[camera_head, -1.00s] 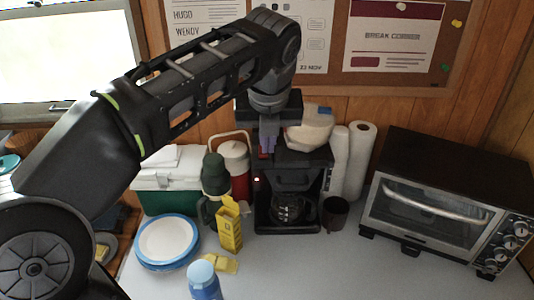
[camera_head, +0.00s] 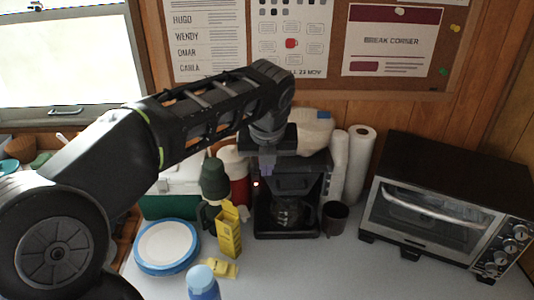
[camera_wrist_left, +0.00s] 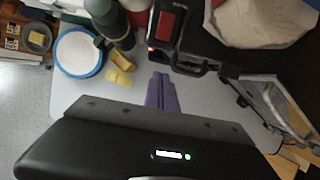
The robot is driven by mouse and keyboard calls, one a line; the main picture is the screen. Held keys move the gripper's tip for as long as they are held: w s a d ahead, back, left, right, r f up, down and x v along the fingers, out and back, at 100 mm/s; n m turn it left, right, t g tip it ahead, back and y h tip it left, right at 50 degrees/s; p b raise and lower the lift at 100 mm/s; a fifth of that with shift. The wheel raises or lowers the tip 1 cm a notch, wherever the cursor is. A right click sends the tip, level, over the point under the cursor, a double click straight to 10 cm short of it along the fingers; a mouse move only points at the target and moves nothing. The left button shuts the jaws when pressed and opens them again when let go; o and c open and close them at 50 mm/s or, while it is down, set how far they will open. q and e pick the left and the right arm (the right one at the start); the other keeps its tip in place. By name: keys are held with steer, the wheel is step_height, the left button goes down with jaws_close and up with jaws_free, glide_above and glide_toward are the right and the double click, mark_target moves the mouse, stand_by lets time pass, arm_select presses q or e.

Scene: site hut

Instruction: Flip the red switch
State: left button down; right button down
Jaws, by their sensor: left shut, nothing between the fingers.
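The black coffee maker (camera_head: 314,180) stands on the counter against the back wall, with a glass carafe in its bay. In the left wrist view, a red rectangular switch (camera_wrist_left: 166,24) sits in a black frame on top of the coffee maker (camera_wrist_left: 190,64). My arm hides the switch in the head view. A small red light (camera_head: 256,184) glows on the machine's front. My left gripper (camera_head: 267,168) is shut and empty, in front of the machine's upper front edge. Its purple-grey fingers (camera_wrist_left: 162,92) show apart from the switch in the wrist view.
A toaster oven (camera_head: 450,170) stands at right. A dark mug (camera_head: 335,217) and paper rolls (camera_head: 359,165) are beside the coffee maker. A yellow box (camera_head: 229,232), green flask (camera_head: 215,180), plates (camera_head: 166,246) and blue-capped bottle (camera_head: 202,280) stand left. The front right counter is clear.

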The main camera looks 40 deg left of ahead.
arm_select(q)
steer(key=shift+w+a+f+p, duration=0.25)
steer(key=shift+w+a, duration=0.2)
steer(key=shift+w, duration=0.2)
steer(key=shift+w+a+f+p, duration=0.25)
steer(key=shift+w+a, duration=0.25)
steer(key=shift+w, duration=0.15)
steer(key=shift+w+a+f+p, duration=0.25)
steer(key=shift+w+a, duration=0.2)
steer(key=shift+w, duration=0.2)
steer(key=shift+w+a+r+p, duration=0.3)
steer(key=shift+r+p, duration=0.05)
steer(key=shift+p, duration=0.35)
steer(key=shift+r, duration=0.1)
